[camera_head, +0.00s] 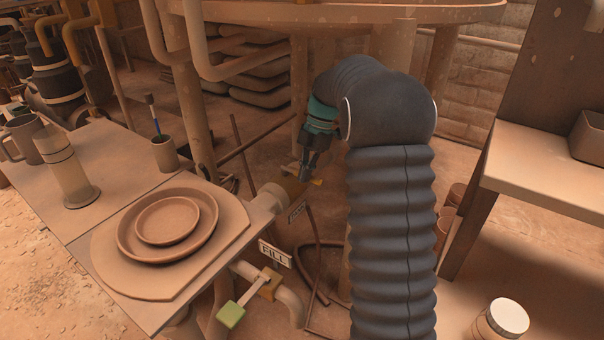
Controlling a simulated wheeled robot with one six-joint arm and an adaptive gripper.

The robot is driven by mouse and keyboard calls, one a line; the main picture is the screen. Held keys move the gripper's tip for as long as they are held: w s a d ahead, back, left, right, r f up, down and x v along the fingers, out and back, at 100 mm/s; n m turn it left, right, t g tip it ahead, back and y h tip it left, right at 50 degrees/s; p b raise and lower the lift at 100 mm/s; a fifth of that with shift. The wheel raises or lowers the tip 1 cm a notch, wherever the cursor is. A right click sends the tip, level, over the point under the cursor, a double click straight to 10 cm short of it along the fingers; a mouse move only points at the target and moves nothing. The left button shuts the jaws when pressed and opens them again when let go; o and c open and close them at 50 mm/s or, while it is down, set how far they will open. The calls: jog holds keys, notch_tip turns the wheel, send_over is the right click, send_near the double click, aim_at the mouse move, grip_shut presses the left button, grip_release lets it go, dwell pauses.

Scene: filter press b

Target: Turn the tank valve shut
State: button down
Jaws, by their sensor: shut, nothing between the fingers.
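A large round tank (330,12) stands on legs at the top of the view. A small sign (297,213) hangs under this valve, too small and tilted to read surely. My gripper (305,178) points down at this valve, its fingers shut with nothing between them. The fingertips are close to the handle; I cannot tell whether they touch it. The gripper partly hides the valve.
A second valve with a green handle (232,315) sits lower, by a sign reading FILL (275,253). A bench (535,165) and a lidded jar (503,320) are at right.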

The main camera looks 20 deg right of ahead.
jog(key=shift+d, duration=0.1)
jog(key=v, duration=0.7)
jog(key=shift+r, duration=0.25)
jog(key=s+a+r+m+t+h+p, duration=0.1)
jog(key=s+a+r+m+t, duration=0.15)
jog(key=s+a+m, duration=0.4)
jog(key=s+a+r+m+t+h+p, duration=0.1)
jog(key=s+r+m, duration=0.25)
jog(key=s, duration=0.55)
jog(key=s+f+m+t, duration=0.2)
jog(key=s+m, duration=0.4)
jog(key=s, duration=0.2)
jog(key=s+a+f+m+t+h, duration=0.1)
jog(key=s+m+t, duration=0.1)
jog(key=s+m, duration=0.5)
jog(key=shift+s+f+h, duration=0.3)
jog(key=shift+s+f, duration=0.1)
jog(key=shift+s, duration=0.6)
jog(key=shift+a, duration=0.1)
